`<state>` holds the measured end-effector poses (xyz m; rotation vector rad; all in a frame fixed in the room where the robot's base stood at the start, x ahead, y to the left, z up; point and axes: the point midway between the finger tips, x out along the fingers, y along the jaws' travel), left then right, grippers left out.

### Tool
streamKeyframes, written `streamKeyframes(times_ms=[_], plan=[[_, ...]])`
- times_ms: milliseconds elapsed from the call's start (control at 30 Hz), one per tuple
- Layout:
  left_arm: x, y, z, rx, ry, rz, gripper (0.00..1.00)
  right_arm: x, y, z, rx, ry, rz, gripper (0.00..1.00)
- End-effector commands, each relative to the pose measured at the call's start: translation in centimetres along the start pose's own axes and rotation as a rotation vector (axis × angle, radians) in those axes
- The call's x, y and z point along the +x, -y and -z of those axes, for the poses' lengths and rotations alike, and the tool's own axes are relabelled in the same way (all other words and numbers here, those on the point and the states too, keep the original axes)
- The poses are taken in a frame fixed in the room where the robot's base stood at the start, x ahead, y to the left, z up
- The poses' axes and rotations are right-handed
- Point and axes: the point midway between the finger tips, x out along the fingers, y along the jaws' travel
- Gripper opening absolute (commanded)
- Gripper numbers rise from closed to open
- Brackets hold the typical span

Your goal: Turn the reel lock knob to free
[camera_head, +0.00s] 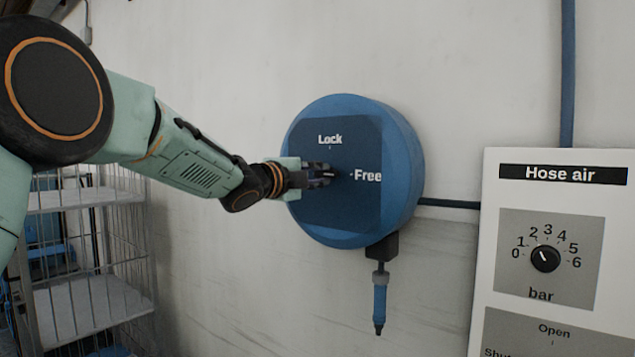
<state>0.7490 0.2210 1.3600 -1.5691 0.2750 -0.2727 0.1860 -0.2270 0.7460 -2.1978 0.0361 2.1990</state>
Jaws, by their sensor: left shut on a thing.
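The blue round hose reel (405,165) is mounted on the wall in the middle of the view. Its dark blue front plate (340,210) carries the word "Lock" at the top and "Free" at the right, each with a small tick. My left gripper (328,174) is at the centre of the plate, shut on the reel lock knob. My right gripper is not in view.
A blue air nozzle (379,300) hangs below the reel. A white "Hose air" panel (485,240) with a black bar dial (545,259) stands at the right. A wire cage trolley (95,255) with shelves is at the lower left.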

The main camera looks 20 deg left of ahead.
Motion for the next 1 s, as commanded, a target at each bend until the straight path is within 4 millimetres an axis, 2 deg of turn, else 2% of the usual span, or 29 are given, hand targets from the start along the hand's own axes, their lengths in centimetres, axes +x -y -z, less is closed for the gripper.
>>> streamKeyframes(times_ms=[567,600,833,1000], plan=[[0.02,0.01,0.11,0.034,-0.002,-0.001,0.0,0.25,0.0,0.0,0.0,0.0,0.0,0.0],[0.02,0.0,0.11,0.034,-0.002,-0.001,0.18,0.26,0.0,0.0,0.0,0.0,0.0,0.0],[0.01,-0.03,0.06,0.032,-0.001,-0.001,0.38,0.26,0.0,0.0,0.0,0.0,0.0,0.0],[0.0,-0.05,0.03,0.03,-0.001,-0.002,0.4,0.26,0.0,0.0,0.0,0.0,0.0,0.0]])
